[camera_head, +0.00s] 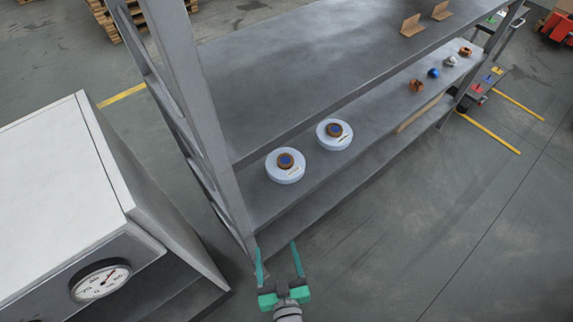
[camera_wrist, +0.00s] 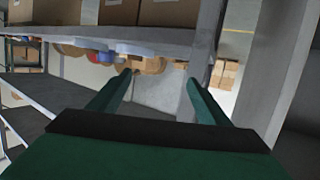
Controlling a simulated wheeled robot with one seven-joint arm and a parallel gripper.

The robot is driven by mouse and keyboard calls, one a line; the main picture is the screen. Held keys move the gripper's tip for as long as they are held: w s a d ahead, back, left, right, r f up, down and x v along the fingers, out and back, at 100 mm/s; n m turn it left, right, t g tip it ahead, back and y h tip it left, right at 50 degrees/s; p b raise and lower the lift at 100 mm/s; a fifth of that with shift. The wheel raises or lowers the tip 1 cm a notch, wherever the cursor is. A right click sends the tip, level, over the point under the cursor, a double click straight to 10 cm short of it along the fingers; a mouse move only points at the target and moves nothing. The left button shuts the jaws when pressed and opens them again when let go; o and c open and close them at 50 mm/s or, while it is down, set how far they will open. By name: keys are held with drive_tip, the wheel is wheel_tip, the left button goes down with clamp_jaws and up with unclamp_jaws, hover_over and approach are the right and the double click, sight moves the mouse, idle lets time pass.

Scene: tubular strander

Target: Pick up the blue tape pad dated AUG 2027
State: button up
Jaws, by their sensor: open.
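The nearer pad (camera_head: 285,177) is to the left; the other pad (camera_head: 334,143) is farther back to the right. The label writing is too small to read, so I cannot tell which is dated AUG 2027. My gripper (camera_head: 276,247) is open and empty, outside the shelf's front edge and apart from both pads.
The upper shelf board (camera_head: 300,60) overhangs behind the pads, and a grey upright post (camera_head: 190,90) stands left of them. Small brown, blue and grey items (camera_head: 433,73) sit farther right on the lower shelf. A white cabinet with a gauge (camera_head: 100,279) is at left.

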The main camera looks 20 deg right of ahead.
drive_tip(key=w+d+f+h, duration=0.1)
drive_tip(key=w+d, duration=0.4)
drive_tip(key=w, duration=0.5)
drive_tip(key=m, duration=0.2)
approach(286, 160)
drive_tip(key=shift+w+f+g+h, duration=0.3)
drive_tip(key=shift+w+h, duration=0.1)
drive_tip(key=shift+w, duration=0.5)
drive_tip(key=shift+x, duration=3.15)
drive_tip(key=shift+w+a+r, duration=0.1)
drive_tip(key=shift+a+r, duration=0.05)
drive_tip(key=c, duration=1.3)
drive_tip(key=shift+c, duration=0.2)
